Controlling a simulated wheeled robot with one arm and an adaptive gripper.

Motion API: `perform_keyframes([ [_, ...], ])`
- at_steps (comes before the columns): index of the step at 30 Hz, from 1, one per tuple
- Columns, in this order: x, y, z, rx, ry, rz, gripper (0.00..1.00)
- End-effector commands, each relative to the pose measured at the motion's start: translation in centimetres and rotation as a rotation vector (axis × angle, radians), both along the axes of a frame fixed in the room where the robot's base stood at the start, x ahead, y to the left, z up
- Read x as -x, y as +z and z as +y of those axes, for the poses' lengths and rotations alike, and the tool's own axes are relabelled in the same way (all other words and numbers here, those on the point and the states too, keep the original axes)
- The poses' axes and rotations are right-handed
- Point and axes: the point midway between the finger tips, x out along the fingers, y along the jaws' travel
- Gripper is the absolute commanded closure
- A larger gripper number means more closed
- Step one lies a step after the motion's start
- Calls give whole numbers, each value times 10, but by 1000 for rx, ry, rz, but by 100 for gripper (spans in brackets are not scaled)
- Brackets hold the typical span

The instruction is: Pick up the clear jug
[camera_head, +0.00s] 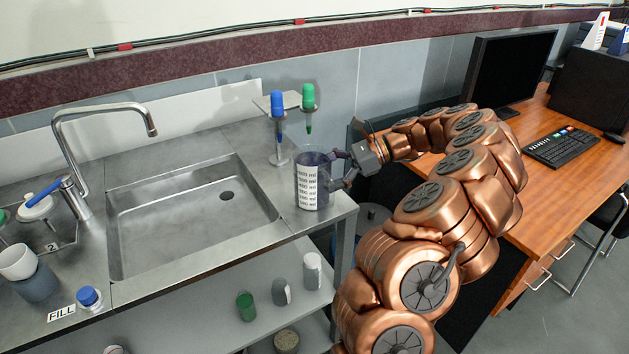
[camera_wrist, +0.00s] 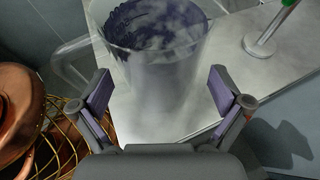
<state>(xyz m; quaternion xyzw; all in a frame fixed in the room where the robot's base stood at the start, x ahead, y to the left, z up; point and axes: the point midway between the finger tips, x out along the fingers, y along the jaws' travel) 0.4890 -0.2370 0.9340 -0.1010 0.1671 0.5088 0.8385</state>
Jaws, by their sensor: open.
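The clear jug (camera_head: 312,182) stands upright on the right end of the steel counter, with a white printed scale on its side. In the wrist view the jug (camera_wrist: 160,75) is see-through and fills the upper middle, with its handle at the left. My gripper (camera_head: 338,170) is at the jug's right side in the head view. In the wrist view my gripper (camera_wrist: 158,92) is open, with one purple-padded finger on each side of the jug's lower part. Gaps show between the pads and the jug wall.
A stand with a blue-topped (camera_head: 277,103) and a green-topped pipette (camera_head: 308,97) is behind the jug. A sink (camera_head: 190,225) lies to the left. The counter's right edge is close to the jug. A wooden desk (camera_head: 535,200) with a monitor (camera_head: 508,68) is at the right.

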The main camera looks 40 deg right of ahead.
Motion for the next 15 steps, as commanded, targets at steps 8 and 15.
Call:
perform_keyframes([
  [8,-12,-10,27,-2,5,0,0],
  [15,-13,-11,28,-1,2,-1,0],
])
